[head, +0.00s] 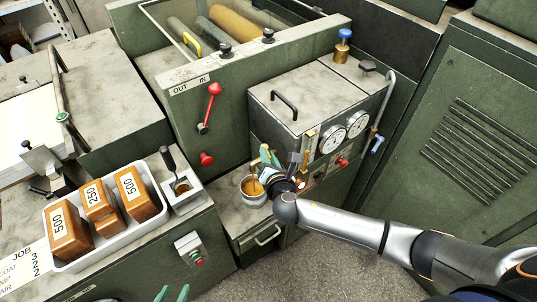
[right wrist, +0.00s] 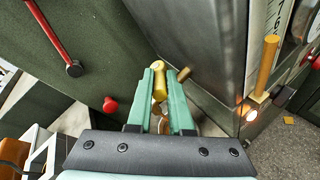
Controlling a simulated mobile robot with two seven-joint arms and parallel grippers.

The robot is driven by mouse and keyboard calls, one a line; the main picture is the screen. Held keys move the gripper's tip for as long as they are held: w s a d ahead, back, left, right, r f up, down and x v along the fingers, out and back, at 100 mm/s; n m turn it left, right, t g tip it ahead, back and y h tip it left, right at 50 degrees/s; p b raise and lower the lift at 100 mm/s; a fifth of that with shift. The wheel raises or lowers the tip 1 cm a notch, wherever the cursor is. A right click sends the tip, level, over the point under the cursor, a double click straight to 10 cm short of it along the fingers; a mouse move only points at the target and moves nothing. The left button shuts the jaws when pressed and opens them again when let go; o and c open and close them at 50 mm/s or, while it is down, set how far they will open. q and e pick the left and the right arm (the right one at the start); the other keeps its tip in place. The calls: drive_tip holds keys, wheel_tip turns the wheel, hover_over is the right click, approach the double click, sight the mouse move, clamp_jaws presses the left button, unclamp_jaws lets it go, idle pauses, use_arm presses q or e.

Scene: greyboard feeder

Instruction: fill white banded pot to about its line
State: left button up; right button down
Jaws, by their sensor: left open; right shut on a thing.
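The white banded pot (head: 253,197) stands on the low ledge below the grey tank box. Amber-brown liquid shows inside it, and a thin amber streak above it looks like a stream. I cannot make out the pot's line or the exact level. My right gripper (head: 268,158) is just above and behind the pot, against the box front. In the right wrist view it is shut on a brass tap handle (right wrist: 160,82); the tap's outlet is mostly hidden by the fingers. My left gripper (head: 172,293) is open and empty at the bottom edge, with only its fingertips showing.
A white tray (head: 76,264) with several amber blocks marked 500 and 250 stands at left, beside a small holder (head: 184,198) with a dark-handled tool.

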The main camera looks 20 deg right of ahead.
drive_tip(key=c, duration=0.8)
unclamp_jaws()
drive_tip(key=shift+c, duration=0.2)
drive_tip(key=p+v, duration=0.1)
drive_tip(key=v, duration=1.1)
drive_tip(key=shift+s, duration=0.3)
drive_tip(key=shift+r, duration=0.1)
